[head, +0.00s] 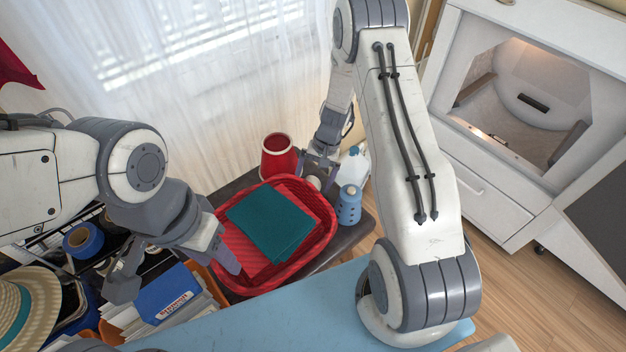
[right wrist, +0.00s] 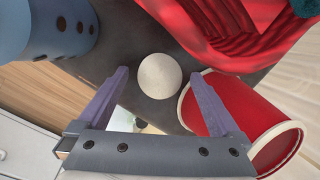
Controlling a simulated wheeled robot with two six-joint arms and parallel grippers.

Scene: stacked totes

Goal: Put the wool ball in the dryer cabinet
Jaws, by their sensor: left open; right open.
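The white wool ball (right wrist: 159,76) lies on the dark table top, between the red basket and the red pot. In the head view the ball (head: 314,184) shows small beside the basket's right rim. My right gripper (head: 320,163) is over it, open; in the right wrist view its two fingers (right wrist: 160,90) stand to either side of the ball, with gaps visible. My left gripper (head: 176,272) is open and empty over the left side, near the basket. The white dryer cabinet (head: 575,38) stands at the right, its lit compartment open to view.
The red basket (head: 328,208) holds a teal cloth (head: 272,222). A red pot (head: 277,155) and a blue bottle (head: 348,206) stand close to the ball. A blue book (head: 167,297) and a straw hat (head: 32,305) are at left. Wooden floor lies before the cabinet.

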